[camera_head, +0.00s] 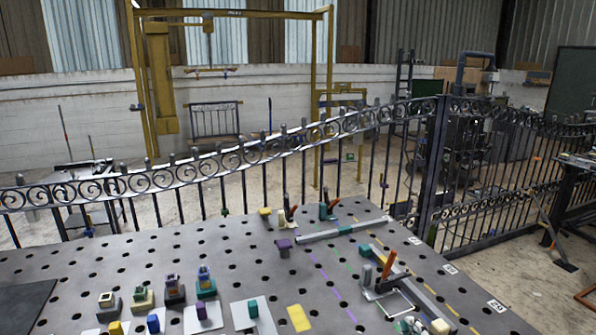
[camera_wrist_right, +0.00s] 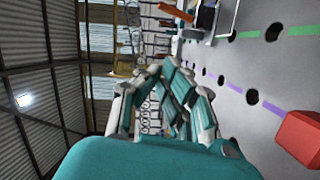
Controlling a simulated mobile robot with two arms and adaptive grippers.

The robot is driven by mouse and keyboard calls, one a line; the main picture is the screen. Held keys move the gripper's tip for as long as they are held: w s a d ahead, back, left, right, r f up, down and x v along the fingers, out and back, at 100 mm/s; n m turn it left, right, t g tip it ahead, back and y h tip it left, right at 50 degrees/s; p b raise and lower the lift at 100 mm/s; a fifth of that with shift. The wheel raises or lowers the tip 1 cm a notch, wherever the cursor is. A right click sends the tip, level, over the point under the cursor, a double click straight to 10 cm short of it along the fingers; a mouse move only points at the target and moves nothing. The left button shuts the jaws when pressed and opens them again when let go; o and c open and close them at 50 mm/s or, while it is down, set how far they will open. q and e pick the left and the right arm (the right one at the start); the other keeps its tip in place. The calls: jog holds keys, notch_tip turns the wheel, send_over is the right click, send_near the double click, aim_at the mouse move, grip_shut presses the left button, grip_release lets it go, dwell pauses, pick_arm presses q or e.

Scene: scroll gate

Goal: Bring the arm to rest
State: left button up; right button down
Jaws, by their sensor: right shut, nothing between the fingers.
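My right gripper (camera_head: 413,325) shows only as a small white and teal piece at the bottom edge of the head view, over the near right part of the table. In the right wrist view its teal and white fingers (camera_wrist_right: 162,85) come together, shut and empty. The dark perforated table (camera_head: 150,260) lies below. My left gripper is not in view.
A red block (camera_wrist_right: 302,140) shows at the right of the wrist view. Clamps with orange handles (camera_head: 388,264) and metal bars (camera_head: 345,229) sit on the table. Several small colored blocks stand at front left. A scrolled iron gate (camera_head: 270,147) runs behind.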

jog(key=s+f+m+g, duration=0.1)
jog(key=s, duration=0.1)
jog(key=s+f+m+g+h, duration=0.1)
jog(key=s+f+m, duration=0.1)
jog(key=s+f+m+g+h, duration=0.1)
jog(key=s+f+m, duration=0.1)
jog(key=shift+a, duration=0.2)
jog(key=s+a+f+m+g, duration=0.25)
jog(key=s+m+g, duration=0.25)
jog(key=s, duration=0.9)
jog(key=s+a+f+m+g, duration=0.2)
jog(key=s+f+m+g, duration=0.3)
jog(key=s, duration=0.9)
notch_tip(320, 180, down, 28)
jog(key=s+g+b, duration=0.1)
jog(key=s+g, duration=0.1)
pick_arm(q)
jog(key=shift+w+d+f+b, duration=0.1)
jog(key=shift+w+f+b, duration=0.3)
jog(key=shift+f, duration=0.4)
pick_arm(e)
jog(key=s+d+f+g, duration=0.1)
jog(key=s+d+f, duration=0.2)
jog(key=s+f, duration=1.1)
jog(key=shift+s+f, duration=0.35)
jog(key=shift+s, duration=0.7)
